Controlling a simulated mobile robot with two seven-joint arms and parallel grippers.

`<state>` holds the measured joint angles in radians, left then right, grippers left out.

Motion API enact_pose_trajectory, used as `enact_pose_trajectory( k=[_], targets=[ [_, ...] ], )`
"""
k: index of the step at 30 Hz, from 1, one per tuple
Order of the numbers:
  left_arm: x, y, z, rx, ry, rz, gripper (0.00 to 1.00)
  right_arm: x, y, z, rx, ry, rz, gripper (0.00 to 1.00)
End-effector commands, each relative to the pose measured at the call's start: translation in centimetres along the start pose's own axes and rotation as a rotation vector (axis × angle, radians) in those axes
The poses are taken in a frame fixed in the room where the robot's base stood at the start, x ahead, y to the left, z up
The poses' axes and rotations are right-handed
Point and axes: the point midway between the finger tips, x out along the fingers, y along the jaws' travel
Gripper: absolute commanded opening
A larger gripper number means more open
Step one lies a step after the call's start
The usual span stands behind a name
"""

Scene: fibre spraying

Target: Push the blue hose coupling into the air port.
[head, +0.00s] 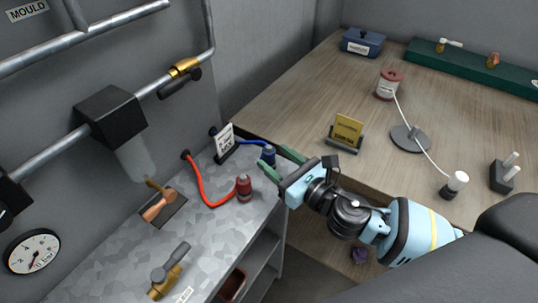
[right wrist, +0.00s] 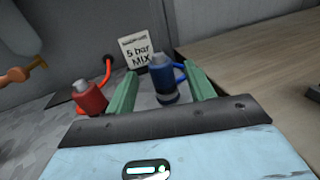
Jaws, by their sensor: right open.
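The blue hose coupling (head: 268,155) stands upright on the grey speckled counter (head: 225,222), with its blue hose (head: 247,142) running left towards the wall. My right gripper (head: 279,164) is open beside it, its green fingers pointing at it. In the right wrist view the blue coupling (right wrist: 164,80) appears between the two spread fingers, with room on both sides; I cannot tell whether either touches it. I cannot clearly pick out the air port. My left gripper is not in view.
A red coupling (head: 244,188) with a red hose stands close by on the counter. A "5 bar MIX" sign (head: 224,141) stands behind. A copper-coloured piece (head: 159,204) and a brass valve (head: 168,271) are further left. The wooden table (head: 300,110) holds a yellow card (head: 347,130).

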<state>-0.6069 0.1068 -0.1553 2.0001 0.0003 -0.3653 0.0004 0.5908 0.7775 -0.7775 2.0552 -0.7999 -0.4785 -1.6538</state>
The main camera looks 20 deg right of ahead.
Motion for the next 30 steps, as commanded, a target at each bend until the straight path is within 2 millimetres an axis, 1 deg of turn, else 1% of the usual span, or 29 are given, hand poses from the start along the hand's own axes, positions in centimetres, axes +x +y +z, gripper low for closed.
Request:
enact_pose_trajectory(
  k=[2,6,9,13,19,20,30],
  targets=[
    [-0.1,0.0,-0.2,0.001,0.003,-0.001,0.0,1.1,-0.1,0.3,0.0,-0.006,-0.001,0.54],
    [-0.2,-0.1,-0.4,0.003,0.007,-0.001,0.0,3.1,-0.1,0.4,-0.001,-0.006,0.0,0.54],
    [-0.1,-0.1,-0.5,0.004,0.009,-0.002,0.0,4.2,-0.2,0.3,0.0,-0.004,-0.001,0.54],
    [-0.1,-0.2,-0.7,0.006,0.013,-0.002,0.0,4.8,-0.2,0.2,0.0,-0.003,-0.001,0.54],
    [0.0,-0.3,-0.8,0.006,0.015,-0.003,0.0,4.8,-0.2,0.1,0.0,-0.002,0.0,0.54],
    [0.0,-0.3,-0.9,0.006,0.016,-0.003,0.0,4.8,-0.2,0.1,0.0,-0.002,0.0,0.51],
    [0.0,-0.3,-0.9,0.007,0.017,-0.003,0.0,4.8,-0.2,0.1,0.0,-0.002,-0.001,0.07]
  ],
)
